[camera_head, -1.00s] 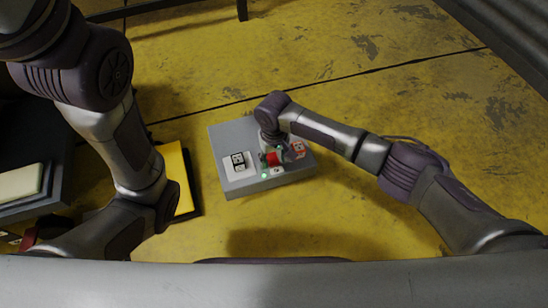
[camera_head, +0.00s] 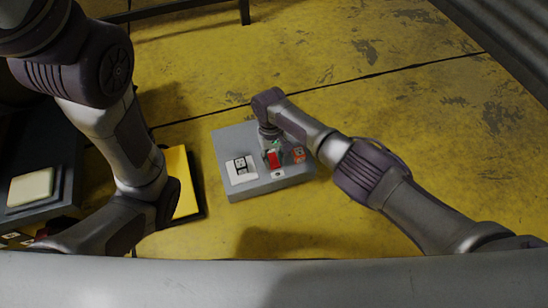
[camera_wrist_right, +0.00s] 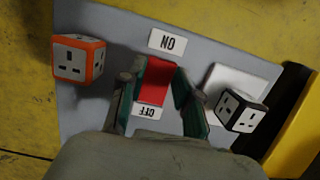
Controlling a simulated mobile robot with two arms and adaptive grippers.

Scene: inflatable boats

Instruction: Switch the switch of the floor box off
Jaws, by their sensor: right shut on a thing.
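The floor box (camera_head: 225,150) is a grey block on the yellow floor, in the middle of the head view. Its red switch (camera_wrist_right: 153,84) lies between an ON label (camera_wrist_right: 167,42) and an OFF label (camera_wrist_right: 148,112), which is upside down and partly covered in the right wrist view. My right gripper (camera_wrist_right: 162,80) is shut on the red switch, with green-padded fingers on either side of it. In the head view, my right gripper (camera_head: 270,146) reaches down onto the box from behind the switch. I cannot tell which way the switch is tilted. My left gripper is out of view.
An orange socket cube (camera_wrist_right: 78,58) and a black-edged white socket cube (camera_wrist_right: 240,112) sit on the box either side of the switch. A yellow panel (camera_head: 179,180) lies left of the box. Floor to the box's right is clear.

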